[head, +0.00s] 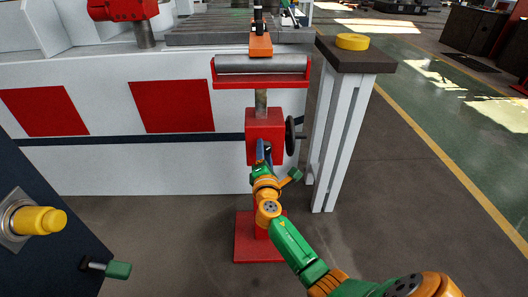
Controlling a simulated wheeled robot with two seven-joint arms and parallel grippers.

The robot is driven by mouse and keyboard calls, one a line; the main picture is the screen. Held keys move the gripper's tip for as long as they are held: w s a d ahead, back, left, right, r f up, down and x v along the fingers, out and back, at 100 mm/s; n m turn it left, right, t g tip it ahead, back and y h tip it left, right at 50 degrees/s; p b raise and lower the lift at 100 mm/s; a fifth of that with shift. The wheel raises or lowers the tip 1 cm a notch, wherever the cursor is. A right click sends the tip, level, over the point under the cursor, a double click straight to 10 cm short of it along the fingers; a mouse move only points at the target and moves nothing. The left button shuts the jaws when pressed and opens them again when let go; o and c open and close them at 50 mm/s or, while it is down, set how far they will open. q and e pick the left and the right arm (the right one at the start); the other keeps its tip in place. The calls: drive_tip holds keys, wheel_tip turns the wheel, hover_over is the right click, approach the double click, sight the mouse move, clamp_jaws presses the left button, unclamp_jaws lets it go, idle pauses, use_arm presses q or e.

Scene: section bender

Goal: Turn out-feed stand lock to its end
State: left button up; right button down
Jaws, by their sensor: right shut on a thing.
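The out-feed stand (255,119) is red, with a grey roller (262,64) in a red cradle on top of a metal post. Its square red base plate (240,246) rests on the floor. A black handwheel (290,135) sits on the right side of its red block. My right gripper (263,153) reaches up from the lower right and is shut at the lower front of that block. The stand lock is mostly hidden by the gripper, so I cannot make out its angle. My left gripper is not in view.
A white-legged pedestal (355,60) with a dark top and a yellow ring (352,41) stands close to the right. The white machine side with red panels (172,106) is behind. A dark panel with a yellow knob (42,220) is lower left.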

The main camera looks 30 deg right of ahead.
drive_tip(key=shift+d+r, duration=0.1)
drive_tip(key=shift+r, duration=0.05)
drive_tip(key=shift+c, duration=1.7)
unclamp_jaws()
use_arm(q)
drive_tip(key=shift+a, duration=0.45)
use_arm(e)
drive_tip(key=shift+d, duration=0.1)
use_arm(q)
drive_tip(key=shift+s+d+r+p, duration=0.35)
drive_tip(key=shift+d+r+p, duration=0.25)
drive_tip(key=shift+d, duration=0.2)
use_arm(e)
drive_tip(key=v, duration=0.7)
